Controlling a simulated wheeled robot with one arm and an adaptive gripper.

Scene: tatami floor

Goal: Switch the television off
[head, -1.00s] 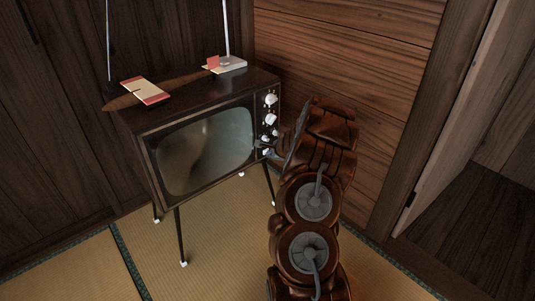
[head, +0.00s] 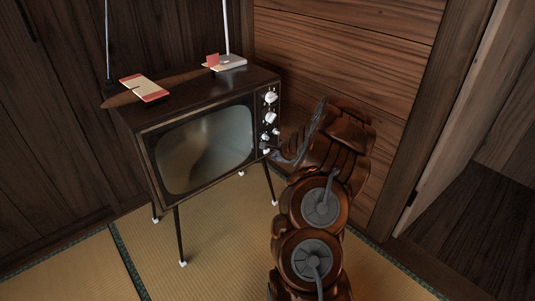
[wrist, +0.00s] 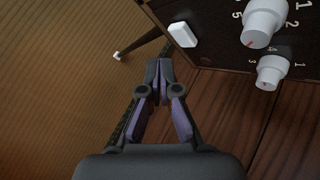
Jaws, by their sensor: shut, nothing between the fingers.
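The television (head: 190,105) is a dark wooden set on thin legs. Its grey screen (head: 205,150) shows a dull, blurred brownish patch; I cannot tell whether it is lit. White knobs (head: 271,117) run down the panel right of the screen. In the wrist view, numbered knobs (wrist: 264,22) are at the upper right, and a white rectangular button (wrist: 182,33) sits by the panel's edge. My gripper (wrist: 159,72) is shut and empty, its tips just below the button in that picture, seemingly apart from it. In the head view my gripper (head: 268,150) is beside the lower panel.
A wooden wall (head: 350,50) is close behind my arm. Tatami (head: 80,268) is clear in front. An opening is at the right.

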